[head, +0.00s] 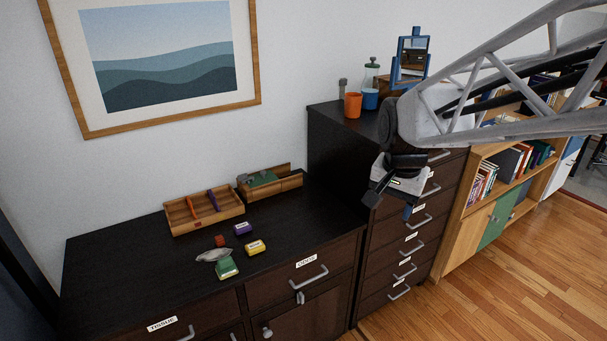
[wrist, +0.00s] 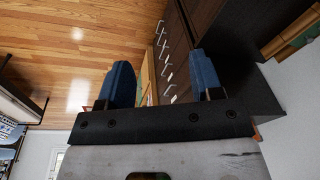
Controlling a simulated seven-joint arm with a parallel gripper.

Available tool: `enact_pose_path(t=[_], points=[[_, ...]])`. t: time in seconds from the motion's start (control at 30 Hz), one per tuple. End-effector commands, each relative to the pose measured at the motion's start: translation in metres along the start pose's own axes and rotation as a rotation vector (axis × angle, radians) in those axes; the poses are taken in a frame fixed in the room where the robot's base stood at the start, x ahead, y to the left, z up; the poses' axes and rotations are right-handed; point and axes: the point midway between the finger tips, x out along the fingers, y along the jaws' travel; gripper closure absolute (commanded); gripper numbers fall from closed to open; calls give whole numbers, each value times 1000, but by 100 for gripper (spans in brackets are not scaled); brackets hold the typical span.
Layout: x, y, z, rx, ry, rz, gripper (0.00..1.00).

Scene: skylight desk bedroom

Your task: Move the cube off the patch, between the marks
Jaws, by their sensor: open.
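A small red cube (head: 220,241) sits on the dark dresser top in the head view, beside a grey rounded thing (head: 212,255) that I cannot name. Purple (head: 243,229), yellow (head: 255,247) and green (head: 227,267) labelled blocks lie close around it. I cannot make out a patch or marks clearly at this size. My gripper (head: 390,204) hangs well to the right of these things, in front of the tall drawer unit. In the wrist view my gripper (wrist: 160,80) has its two blue fingers wide apart with nothing between them. The cube is not in the wrist view.
A divided wooden tray (head: 178,225) and a wooden box (head: 291,182) stand at the back of the dresser (head: 120,265). The taller drawer unit (head: 335,160) rises to the right, carrying orange and blue cups. The dresser's left part is bare.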

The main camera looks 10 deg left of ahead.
Motion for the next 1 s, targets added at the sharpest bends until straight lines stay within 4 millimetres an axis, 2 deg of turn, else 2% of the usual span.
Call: enact_pose_path(t=[0.03,0.2,0.5,0.77,1.0], points=[[5,-15,-6,9,-7,1,40],[22,-61,-22,58,-23,5,40],[57,-147,-39,141,-48,15,40],[95,-224,-42,215,-67,29,40],[136,-296,-33,281,-82,45,40]])
